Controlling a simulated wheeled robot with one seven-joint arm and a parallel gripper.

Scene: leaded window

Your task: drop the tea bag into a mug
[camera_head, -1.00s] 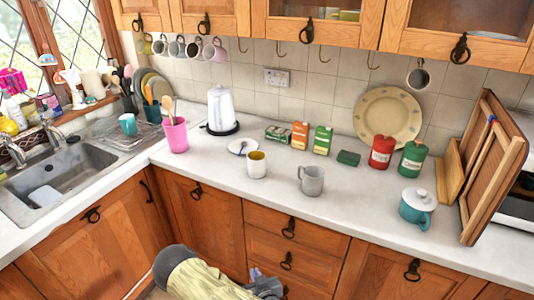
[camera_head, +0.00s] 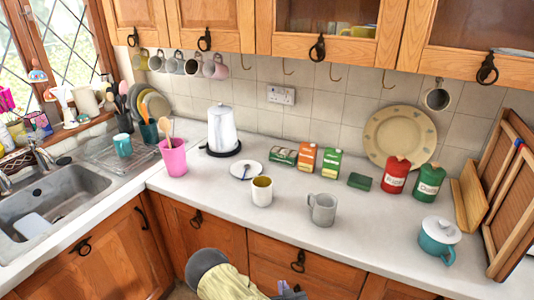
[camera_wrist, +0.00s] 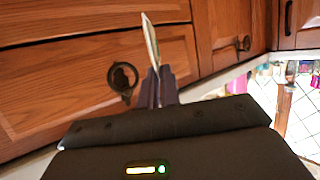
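In the wrist view my gripper (camera_wrist: 158,88) is shut on a thin, pale, flat thing seen nearly edge-on, which looks like the tea bag (camera_wrist: 151,38). In the head view my gripper (camera_head: 291,290) is at the bottom edge, in front of the drawers and below the countertop; the tea bag cannot be made out there. A white mug with a yellowish inside (camera_head: 262,191) and a grey mug (camera_head: 323,210) stand upright on the counter, beyond and above my gripper in the picture.
A teal lidded pot (camera_head: 438,240) is at right. The counter front (camera_head: 390,248) is clear. More mugs hang above.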

